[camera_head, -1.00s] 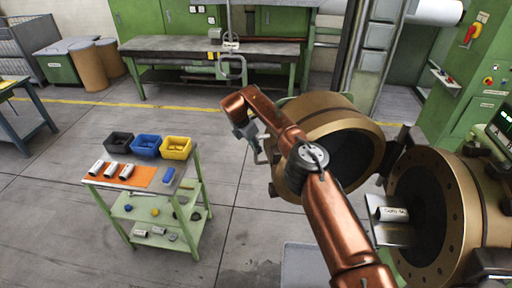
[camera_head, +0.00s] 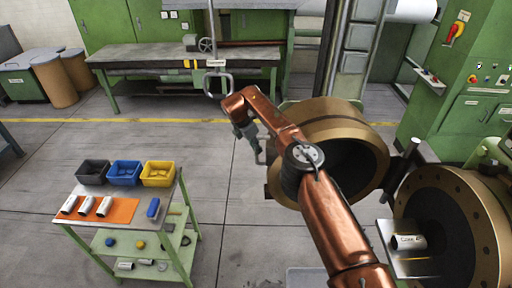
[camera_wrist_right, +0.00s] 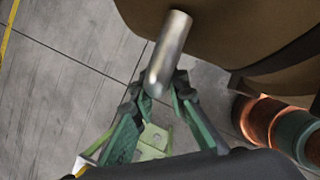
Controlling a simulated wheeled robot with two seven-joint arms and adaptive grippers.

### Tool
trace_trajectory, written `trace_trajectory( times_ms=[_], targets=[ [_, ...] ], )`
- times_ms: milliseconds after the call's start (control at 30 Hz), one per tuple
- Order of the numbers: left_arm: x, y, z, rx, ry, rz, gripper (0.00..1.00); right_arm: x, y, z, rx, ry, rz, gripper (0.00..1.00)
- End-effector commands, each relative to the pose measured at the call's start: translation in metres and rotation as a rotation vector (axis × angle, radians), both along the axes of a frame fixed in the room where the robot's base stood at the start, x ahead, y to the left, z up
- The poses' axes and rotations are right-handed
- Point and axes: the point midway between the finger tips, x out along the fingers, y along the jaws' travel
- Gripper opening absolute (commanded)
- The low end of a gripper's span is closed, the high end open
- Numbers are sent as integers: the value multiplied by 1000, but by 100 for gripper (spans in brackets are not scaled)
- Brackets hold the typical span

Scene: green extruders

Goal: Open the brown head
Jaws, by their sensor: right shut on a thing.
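The brown head (camera_head: 318,108) is a thick brass-brown ring with a dark bore, right of centre in the head view. It stands swung away from the matching brown flange (camera_head: 486,210) of the extruder, with a clear gap between them. Its underside also shows at the top of the wrist view (camera_wrist_right: 230,30). A shiny metal handle (camera_wrist_right: 172,45) sticks out from the head. My right gripper (camera_wrist_right: 158,88) is shut on the end of this handle; in the head view the gripper (camera_head: 260,153) is at the head's left side, partly hidden by my copper-coloured arm. My left gripper is not in view.
A metal plate with a white cylinder (camera_head: 408,242) sits before the flange. A green trolley (camera_head: 188,232) with black, blue and yellow bins stands at left. A workbench (camera_head: 150,55) is at the back. The floor between trolley and head is clear.

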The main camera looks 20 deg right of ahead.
Motion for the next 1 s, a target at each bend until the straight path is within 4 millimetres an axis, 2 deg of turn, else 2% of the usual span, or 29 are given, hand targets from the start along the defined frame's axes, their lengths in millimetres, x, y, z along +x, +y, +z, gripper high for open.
trace_trajectory(
  times_ms=[200, 233, 500, 800, 867, 1000],
  targets=[
    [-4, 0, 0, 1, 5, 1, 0, 0, 0, -2, -4, 6, -3, 0],
    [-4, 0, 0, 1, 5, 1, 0, 0, 0, -2, -4, 6, -3, 15],
    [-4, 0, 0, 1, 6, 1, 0, 0, 0, -1, -4, 4, -2, 32],
    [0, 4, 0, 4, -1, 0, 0, 0, 0, 2, -4, 2, -2, 32],
    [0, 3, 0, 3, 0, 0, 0, -1, 2, 7, -3, 2, -2, 32],
    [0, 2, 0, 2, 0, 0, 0, -2, 10, 28, -4, 0, -1, 32]
  ],
)
